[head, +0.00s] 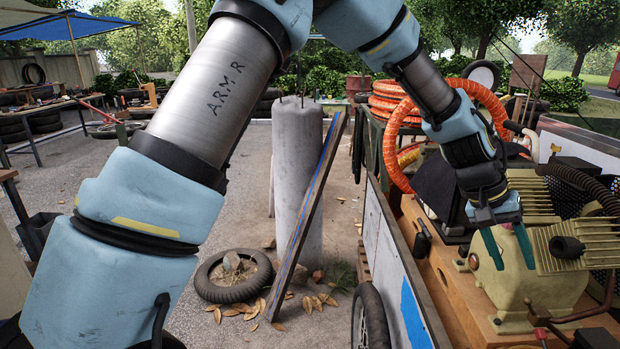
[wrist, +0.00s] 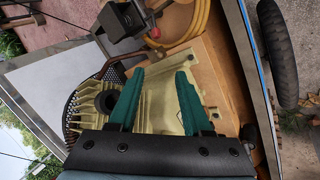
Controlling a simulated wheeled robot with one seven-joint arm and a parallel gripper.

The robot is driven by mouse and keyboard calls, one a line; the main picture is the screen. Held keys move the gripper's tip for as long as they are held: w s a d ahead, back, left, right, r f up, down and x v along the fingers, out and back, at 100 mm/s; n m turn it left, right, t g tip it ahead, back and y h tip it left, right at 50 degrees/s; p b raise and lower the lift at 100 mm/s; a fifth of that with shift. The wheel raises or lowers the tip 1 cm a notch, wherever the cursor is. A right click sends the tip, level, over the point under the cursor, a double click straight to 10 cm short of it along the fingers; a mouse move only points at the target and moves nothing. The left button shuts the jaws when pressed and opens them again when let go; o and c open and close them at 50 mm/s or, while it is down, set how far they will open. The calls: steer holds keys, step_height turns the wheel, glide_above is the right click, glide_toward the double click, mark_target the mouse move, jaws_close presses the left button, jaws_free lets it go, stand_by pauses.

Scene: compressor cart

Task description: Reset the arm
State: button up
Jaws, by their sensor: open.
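My arm reaches from the left of the head view over to the compressor cart (head: 403,278) on the right. My gripper (head: 508,246) points down over the pale yellow compressor (head: 532,286), its two green fingers spread apart. In the wrist view my gripper (wrist: 158,90) is open with nothing between the fingers. The compressor (wrist: 160,112) lies beyond and below the fingertips. I cannot tell whether a finger touches it.
An orange hose coil (head: 397,140) sits on the cart behind my gripper. A grey concrete post (head: 297,175) with a leaning plank (head: 310,215) stands left of the cart. A tyre (head: 234,276) lies on the ground. Open paving lies further left.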

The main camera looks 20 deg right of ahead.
steer(key=w+a+n+t+y, duration=0.1)
steer(key=w+a+n+t, duration=0.1)
steer(key=w+a, duration=0.95)
steer(key=w+a+n+t+y, duration=0.1)
steer(key=w+a+n+t, duration=0.1)
steer(key=w+a, duration=0.95)
steer(key=s+a+n+y, duration=0.1)
steer(key=s+a+n, duration=0.1)
steer(key=a, duration=1.4)
steer(key=s+a+n+t+y, duration=0.1)
steer(key=s+a+n, duration=0.1)
steer(key=a, duration=1.3)
steer(key=shift+s+a+n+t+y, duration=0.3)
steer(key=shift+a+n, duration=0.1)
steer(key=shift+n, duration=0.5)
